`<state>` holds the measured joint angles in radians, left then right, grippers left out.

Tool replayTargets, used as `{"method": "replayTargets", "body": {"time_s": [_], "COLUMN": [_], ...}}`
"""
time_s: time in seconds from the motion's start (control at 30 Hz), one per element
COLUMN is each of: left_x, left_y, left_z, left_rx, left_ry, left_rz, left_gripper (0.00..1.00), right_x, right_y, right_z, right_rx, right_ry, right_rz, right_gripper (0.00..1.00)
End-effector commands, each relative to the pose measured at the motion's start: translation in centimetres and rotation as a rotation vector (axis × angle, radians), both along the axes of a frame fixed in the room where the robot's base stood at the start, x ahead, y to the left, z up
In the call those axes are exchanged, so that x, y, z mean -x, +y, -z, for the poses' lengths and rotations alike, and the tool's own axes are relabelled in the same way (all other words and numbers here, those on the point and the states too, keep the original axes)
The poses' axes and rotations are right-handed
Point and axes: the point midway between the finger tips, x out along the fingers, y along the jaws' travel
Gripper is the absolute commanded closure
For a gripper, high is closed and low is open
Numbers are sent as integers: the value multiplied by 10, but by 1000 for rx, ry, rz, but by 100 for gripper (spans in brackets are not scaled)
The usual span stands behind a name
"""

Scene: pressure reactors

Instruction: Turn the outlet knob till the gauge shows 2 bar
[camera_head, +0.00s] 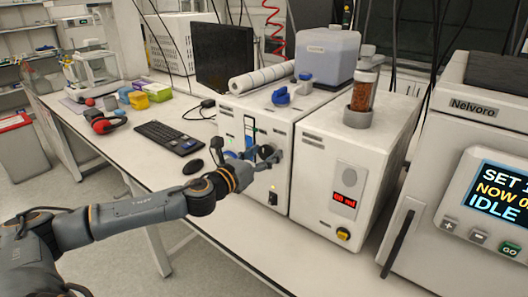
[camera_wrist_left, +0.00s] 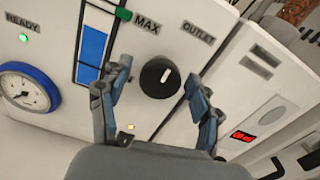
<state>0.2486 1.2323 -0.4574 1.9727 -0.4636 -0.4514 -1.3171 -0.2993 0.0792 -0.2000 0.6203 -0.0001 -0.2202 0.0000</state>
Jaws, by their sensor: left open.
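My right gripper is not in view.
A white box with a red display (camera_head: 345,200) and a jar of brown granules (camera_head: 363,92) stands right of the unit. The Nelvoro machine (camera_head: 475,105) is farther right. A keyboard (camera_head: 169,137) and mouse (camera_head: 193,166) lie to the left.

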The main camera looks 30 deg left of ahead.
Motion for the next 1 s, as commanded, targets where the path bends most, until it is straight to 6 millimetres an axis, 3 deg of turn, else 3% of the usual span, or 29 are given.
{"method": "replayTargets", "body": {"time_s": [0.27,0.53,1.0], "left_x": [-1,-1,-1], "left_y": [0,0,0], "left_z": [0,0,0], "left_rx": [0,0,108], "left_ry": [0,0,8], "left_rz": [0,0,-1], "left_gripper": [36,91,91], "right_x": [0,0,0], "right_y": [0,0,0], "right_z": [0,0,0], "right_rx": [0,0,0], "right_ry": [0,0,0], "right_rz": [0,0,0], "right_gripper": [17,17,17]}}
